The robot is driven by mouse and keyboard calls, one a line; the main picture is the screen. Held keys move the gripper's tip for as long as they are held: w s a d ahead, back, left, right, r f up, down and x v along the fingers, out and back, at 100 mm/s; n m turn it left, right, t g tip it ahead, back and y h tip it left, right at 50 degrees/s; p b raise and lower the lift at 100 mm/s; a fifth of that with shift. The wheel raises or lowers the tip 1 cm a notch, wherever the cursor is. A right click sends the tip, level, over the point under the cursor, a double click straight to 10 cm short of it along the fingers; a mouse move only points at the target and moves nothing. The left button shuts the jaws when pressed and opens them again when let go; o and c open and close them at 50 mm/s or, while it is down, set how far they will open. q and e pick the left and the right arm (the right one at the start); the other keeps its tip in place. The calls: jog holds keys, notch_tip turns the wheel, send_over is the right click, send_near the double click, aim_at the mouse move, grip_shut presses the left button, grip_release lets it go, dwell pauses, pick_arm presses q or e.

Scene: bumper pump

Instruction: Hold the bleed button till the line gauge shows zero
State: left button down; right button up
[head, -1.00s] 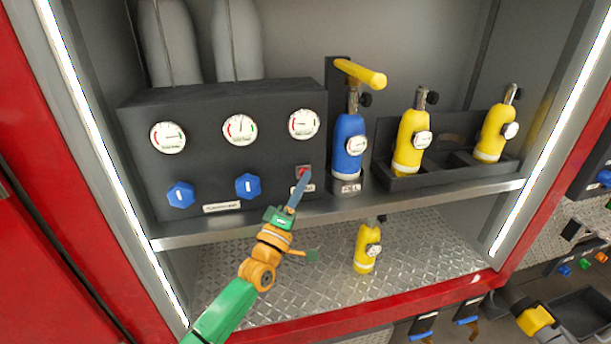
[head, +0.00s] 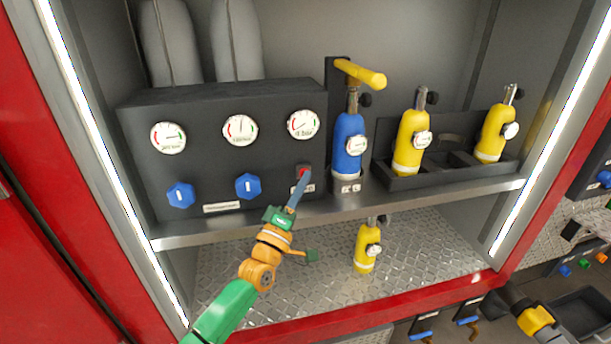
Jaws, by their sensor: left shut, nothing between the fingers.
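The red bleed button (head: 304,172) sits low on the right of the dark panel (head: 215,165). My left gripper (head: 301,180) reaches up from below with its fingers shut and empty. Its tips are at the button and cover part of it; they appear to touch it, but how deep it is pressed cannot be told. Above the button is a white round gauge (head: 303,124), the right one of three. Its needle points to the lower left, near the low end of the scale.
Two more gauges (head: 240,130) and two blue knobs (head: 181,195) are on the panel. A blue pump cylinder with a yellow handle (head: 348,140) stands close to the right. Yellow cylinders (head: 411,145) stand in a black rack; another (head: 366,250) stands on the lower deck.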

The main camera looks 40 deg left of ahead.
pick_arm(q)
jog(key=shift+s+d, duration=0.1)
jog(key=shift+s+d+p, duration=0.5)
jog(key=shift+p, duration=0.15)
jog(key=shift+d, duration=0.1)
jog(key=s+d+p, duration=0.1)
jog(key=d, duration=0.1)
jog(key=s+d+p, duration=0.1)
jog(key=s, duration=0.1)
jog(key=shift+s+d+p, duration=0.15)
jog(key=shift+d+p, duration=0.2)
jog(key=shift+p, duration=0.05)
jog(key=shift+f, duration=0.1)
